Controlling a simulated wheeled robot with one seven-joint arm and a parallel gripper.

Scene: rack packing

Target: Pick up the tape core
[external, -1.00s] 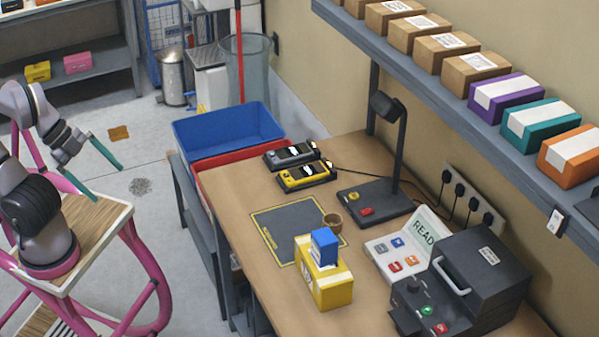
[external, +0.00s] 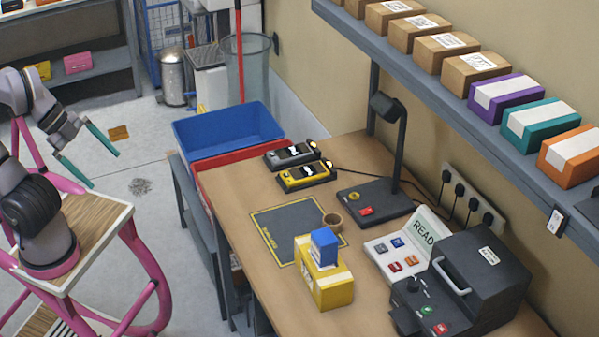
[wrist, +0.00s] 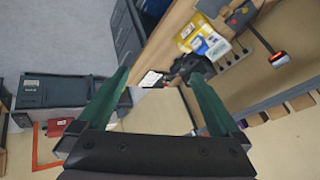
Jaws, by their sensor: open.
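The tape core (external: 333,221) is a small brown ring on the workbench, at the right edge of the dark mat (external: 275,226). It stands just behind the yellow box (external: 328,288) that has a smaller blue box (external: 323,247) on top. My gripper (external: 104,168) is open and empty, over the floor at the left, well apart from the bench. In the wrist view its two green fingers (wrist: 160,85) are spread with nothing held between them. I cannot make out the tape core in the wrist view.
A lamp stand (external: 376,206), a keypad with a READY sign (external: 398,262) and a dark machine (external: 470,280) are right of the core. Blue (external: 228,128) and red (external: 232,157) bins stand at the bench's far left end. A shelf of boxes (external: 440,105) overhangs the right.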

